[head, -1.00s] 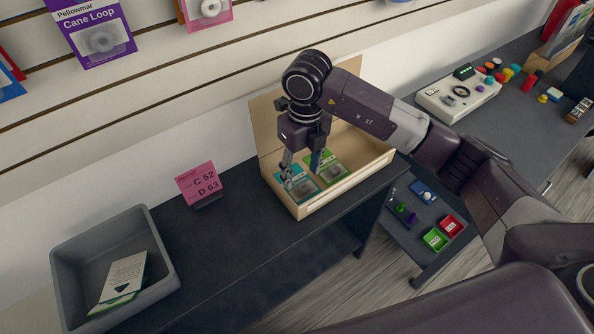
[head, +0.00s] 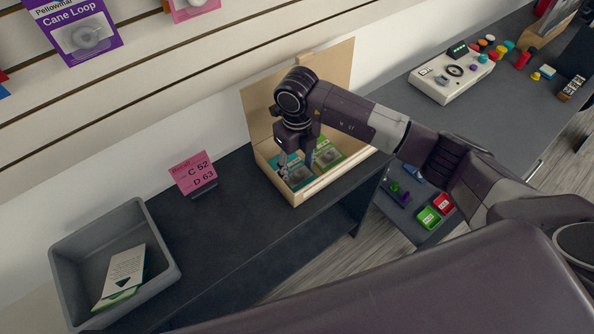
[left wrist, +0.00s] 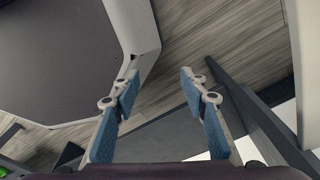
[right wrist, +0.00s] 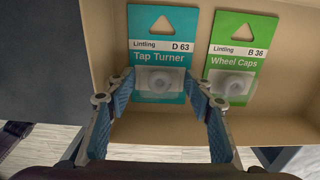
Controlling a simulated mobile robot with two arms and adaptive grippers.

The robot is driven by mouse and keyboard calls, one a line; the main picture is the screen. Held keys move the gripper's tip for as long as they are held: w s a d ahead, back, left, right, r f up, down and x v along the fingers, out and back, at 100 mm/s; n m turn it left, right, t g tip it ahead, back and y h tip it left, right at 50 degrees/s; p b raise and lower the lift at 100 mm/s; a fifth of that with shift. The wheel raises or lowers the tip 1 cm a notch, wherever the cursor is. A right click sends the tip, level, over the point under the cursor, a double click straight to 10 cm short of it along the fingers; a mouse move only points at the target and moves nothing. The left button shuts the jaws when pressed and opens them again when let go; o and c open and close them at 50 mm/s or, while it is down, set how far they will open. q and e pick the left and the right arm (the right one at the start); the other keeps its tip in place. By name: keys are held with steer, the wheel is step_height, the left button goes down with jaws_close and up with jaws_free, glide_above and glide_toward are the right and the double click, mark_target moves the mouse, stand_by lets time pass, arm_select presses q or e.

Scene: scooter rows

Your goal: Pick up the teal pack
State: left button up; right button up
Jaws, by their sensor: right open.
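In the head view my right gripper (head: 296,168) points down into the box. My left gripper (left wrist: 158,80) is open and empty, over floor and dark furniture.
The green pack (right wrist: 238,60), "B 36 Wheel Caps", lies close to the right finger. A pink sign (head: 193,174) reads C 52, D 63. A grey bin (head: 170,262) at the left holds packs.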

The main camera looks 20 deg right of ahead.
mark_target(297, 169)
steer(key=shift+c, duration=0.3)
steer(key=shift+w, duration=0.1)
steer(key=c, duration=0.5)
steer(key=shift+c, duration=1.9)
arm_select(q)
steer(key=shift+s+a+f+b, duration=0.1)
steer(key=shift+s+f+b, duration=0.1)
steer(key=shift+f+b, duration=0.3)
steer(key=shift+s+f+b, duration=0.15)
steer(key=shift+f+b, duration=0.3)
arm_select(e)
step_height(297, 169, up, 20)
